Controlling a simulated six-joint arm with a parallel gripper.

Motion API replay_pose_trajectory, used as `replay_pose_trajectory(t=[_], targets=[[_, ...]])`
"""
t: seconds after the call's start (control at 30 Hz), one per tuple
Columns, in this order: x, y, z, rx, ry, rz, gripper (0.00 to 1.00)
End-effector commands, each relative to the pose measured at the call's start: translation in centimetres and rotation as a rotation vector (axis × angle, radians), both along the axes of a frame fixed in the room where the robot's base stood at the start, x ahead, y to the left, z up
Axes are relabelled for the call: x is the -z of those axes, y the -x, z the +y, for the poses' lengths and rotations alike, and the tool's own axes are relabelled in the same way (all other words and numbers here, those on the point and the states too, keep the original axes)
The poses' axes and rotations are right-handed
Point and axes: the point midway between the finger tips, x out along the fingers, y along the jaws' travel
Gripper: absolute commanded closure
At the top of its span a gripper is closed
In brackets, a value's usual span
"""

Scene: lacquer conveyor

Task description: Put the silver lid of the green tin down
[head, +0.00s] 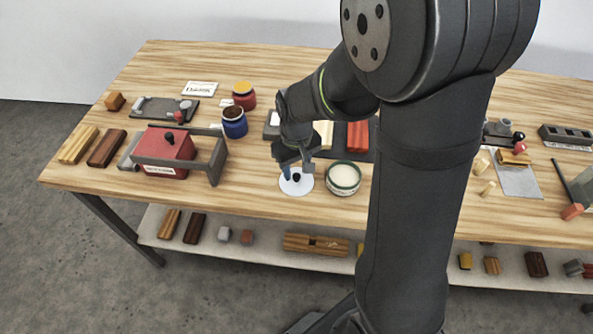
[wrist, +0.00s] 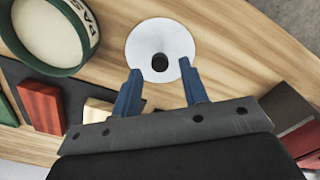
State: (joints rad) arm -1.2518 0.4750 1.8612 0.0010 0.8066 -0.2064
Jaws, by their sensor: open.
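The silver lid (head: 296,186) lies flat on the wooden table, a pale disc with a black knob in its middle. It also shows in the wrist view (wrist: 160,36). The green tin (head: 343,179) stands open just right of the lid, with pale contents inside. In the wrist view the tin (wrist: 62,72) is at the upper left, partly cut off. My gripper (head: 293,175) is over the lid. In the wrist view its two blue fingers (wrist: 162,73) are apart, one to each side below the knob, holding nothing. I cannot tell whether the fingertips touch the lid.
A blue jar (head: 235,127) and a red jar with a yellow top (head: 244,98) stand behind left. A red box in a grey frame (head: 163,152) is at the left. Red and pale blocks (head: 357,134) lie behind the tin. The table's front edge is close to the lid.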

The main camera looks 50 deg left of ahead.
Motion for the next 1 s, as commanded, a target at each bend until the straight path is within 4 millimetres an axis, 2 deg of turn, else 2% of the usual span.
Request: replay_pose_trajectory(t=[0.3,0.43,0.63,1.0], targets=[[-6.8,0.0,0.1,0.000,-0.005,-0.003,0.60],[-8.8,0.0,0.1,0.000,-0.003,-0.002,0.60],[-10.1,0.0,0.0,0.000,-0.001,-0.001,0.60],[-9.9,0.0,0.0,0.000,0.001,-0.001,0.60]])
